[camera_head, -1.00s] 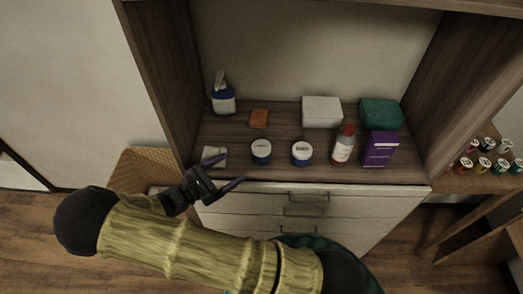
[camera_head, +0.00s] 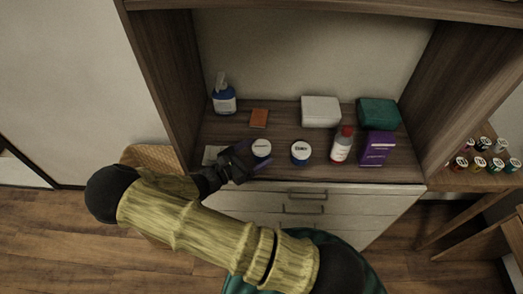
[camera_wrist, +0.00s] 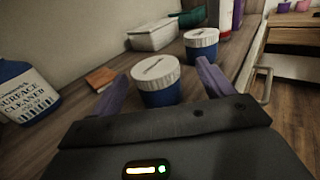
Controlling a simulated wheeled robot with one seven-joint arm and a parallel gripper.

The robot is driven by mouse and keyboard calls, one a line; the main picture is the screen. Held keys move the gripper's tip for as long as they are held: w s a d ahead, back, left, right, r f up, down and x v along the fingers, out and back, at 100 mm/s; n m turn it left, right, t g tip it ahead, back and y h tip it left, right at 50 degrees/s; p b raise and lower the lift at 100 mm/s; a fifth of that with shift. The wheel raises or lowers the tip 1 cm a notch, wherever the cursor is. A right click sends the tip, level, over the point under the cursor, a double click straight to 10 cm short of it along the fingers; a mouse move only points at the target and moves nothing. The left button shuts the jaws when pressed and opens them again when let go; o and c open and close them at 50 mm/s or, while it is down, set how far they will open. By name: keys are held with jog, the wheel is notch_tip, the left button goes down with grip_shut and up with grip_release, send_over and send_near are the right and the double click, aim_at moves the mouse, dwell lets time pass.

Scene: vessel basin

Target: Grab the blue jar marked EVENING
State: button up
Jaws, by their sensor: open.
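Two blue jars with white lids stand upright on the wooden shelf; the marks on their lids are too blurred to read, so I cannot tell which is EVENING. The left jar (camera_head: 261,148) is the near jar (camera_wrist: 158,88) in the wrist view. The right jar (camera_head: 300,153) stands beside it, farther off in the wrist view (camera_wrist: 201,47). My gripper (camera_head: 254,158) is open at the left jar. In the wrist view its purple fingers (camera_wrist: 162,75) lie on either side of that jar, which appears between them; I cannot tell whether they touch it.
A red-capped bottle (camera_head: 341,146) and a purple box (camera_head: 377,149) stand right of the jars. Behind are a brown block (camera_head: 259,117), a white box (camera_head: 321,111) and a teal box (camera_head: 378,113). A surface cleaner bottle (camera_head: 223,97) is back left. A pale item (camera_head: 212,154) lies beside my gripper.

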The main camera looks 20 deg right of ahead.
aim_at(267, 143)
jog(key=x, duration=0.1)
jog(key=p+x, duration=0.1)
jog(key=x, duration=0.1)
jog(key=p+x, duration=0.1)
jog(key=shift+w+d+r, duration=0.2)
jog(key=shift+w+r, duration=0.15)
jog(key=shift+w, duration=0.05)
jog(key=shift+w+d+f, duration=0.1)
jog(key=shift+d, duration=0.15)
jog(key=c, duration=1.1)
notch_tip(267, 143, up, 10)
jog(key=shift+a+f+b, duration=0.1)
jog(key=shift+b, duration=0.65)
